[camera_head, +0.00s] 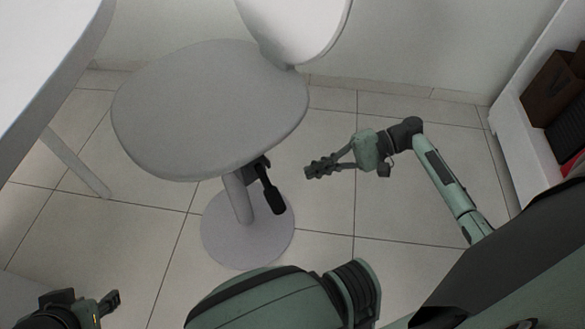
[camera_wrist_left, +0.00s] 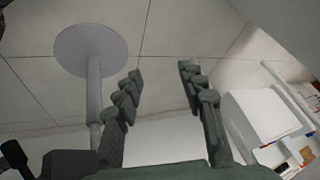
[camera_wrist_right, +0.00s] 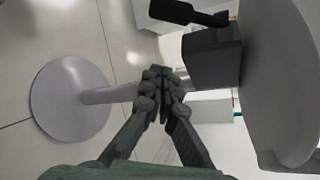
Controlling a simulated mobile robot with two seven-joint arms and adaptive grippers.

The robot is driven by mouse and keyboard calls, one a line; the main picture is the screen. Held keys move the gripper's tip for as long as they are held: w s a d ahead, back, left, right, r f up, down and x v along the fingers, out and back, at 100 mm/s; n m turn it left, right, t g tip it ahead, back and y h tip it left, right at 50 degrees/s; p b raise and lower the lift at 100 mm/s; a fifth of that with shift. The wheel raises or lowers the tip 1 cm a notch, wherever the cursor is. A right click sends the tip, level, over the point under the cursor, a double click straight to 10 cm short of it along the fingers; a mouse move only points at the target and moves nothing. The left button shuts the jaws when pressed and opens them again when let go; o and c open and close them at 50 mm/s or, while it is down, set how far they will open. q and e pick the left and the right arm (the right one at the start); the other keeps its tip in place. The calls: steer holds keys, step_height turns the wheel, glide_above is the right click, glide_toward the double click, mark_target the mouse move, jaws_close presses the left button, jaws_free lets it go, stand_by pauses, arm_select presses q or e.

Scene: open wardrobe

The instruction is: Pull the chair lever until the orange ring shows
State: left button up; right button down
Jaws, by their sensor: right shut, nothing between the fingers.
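The grey chair (camera_head: 210,105) stands on a round base (camera_head: 265,240). Its black lever (camera_head: 270,190) hangs from under the seat, right of the post. The lever also shows at the top of the right wrist view (camera_wrist_right: 185,13), beside a black box under the seat, and at the lower left of the left wrist view (camera_wrist_left: 15,155). No orange ring shows on it. My right gripper (camera_head: 318,167) is to the right of the lever, apart from it, with its fingertips (camera_wrist_right: 160,76) together and empty. My left gripper (camera_head: 112,302) is low at the left; its fingers (camera_wrist_left: 160,72) are apart and empty.
A white table (camera_head: 45,60) with a leg stands at the left. White shelving (camera_head: 525,140) with boxes is at the right edge. The wall is behind the chair. Tiled floor between chair and shelving is clear except for my right arm.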

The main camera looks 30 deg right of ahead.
mark_target(271, 192)
arm_select(q)
steer(key=s+a, duration=0.1)
steer(key=s+g, duration=0.1)
steer(key=s+a+f+g+p, duration=0.1)
steer(key=shift+s+a+f+n+y, duration=0.1)
steer(key=shift+s+a+n+y, duration=0.2)
steer(key=shift+s+a, duration=0.05)
arm_select(e)
steer(key=s+a, duration=0.1)
steer(key=a, duration=0.8)
steer(key=shift+s+f, duration=0.3)
steer(key=shift+s, duration=0.05)
arm_select(q)
steer(key=shift+s, duration=0.15)
arm_select(e)
steer(key=shift+w+a+r, duration=0.1)
